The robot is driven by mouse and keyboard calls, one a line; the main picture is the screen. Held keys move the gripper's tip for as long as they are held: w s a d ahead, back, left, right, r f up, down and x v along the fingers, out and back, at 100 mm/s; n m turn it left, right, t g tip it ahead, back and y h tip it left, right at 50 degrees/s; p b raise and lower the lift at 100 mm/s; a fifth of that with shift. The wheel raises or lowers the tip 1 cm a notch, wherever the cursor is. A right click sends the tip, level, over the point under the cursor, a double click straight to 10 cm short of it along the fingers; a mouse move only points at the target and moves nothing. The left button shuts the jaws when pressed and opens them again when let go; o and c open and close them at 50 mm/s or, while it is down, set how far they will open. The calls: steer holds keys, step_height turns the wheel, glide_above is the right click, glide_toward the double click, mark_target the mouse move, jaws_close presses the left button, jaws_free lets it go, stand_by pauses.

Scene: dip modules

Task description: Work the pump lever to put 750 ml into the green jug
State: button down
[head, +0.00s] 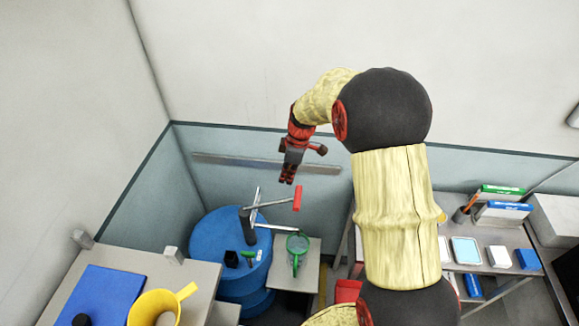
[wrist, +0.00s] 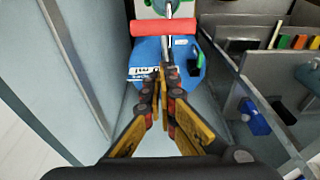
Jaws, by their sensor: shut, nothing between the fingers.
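A blue drum (head: 228,238) stands in the corner with a grey hand pump (head: 247,222) on top. The pump lever (head: 270,205) reaches right and ends in a red grip (head: 297,198). A spout (head: 279,230) runs from the pump toward the green jug (head: 291,262), which stands on a small grey stand. The jug's fill level cannot be read. My gripper (head: 287,180) hangs just above the red grip in the head view, apart from it. In the wrist view my gripper (wrist: 163,72) is shut and empty, with the red grip (wrist: 150,29) beyond its tips.
A table at left holds a yellow jug (head: 155,302) and a blue mat (head: 100,295). A shelf unit (head: 480,262) with boxes and trays stands at right. A wall with a metal rail (head: 240,161) is close behind the drum. Small dark and green items lie on the drum top.

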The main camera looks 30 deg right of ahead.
steer(key=f, duration=0.1)
steer(key=d+f, duration=0.1)
steer(key=f, duration=0.1)
steer(key=s+f+p, duration=0.1)
steer(key=f, duration=0.1)
steer(key=shift+d+f, duration=0.15)
steer(key=shift+d, duration=0.1)
steer(key=shift+f, duration=0.15)
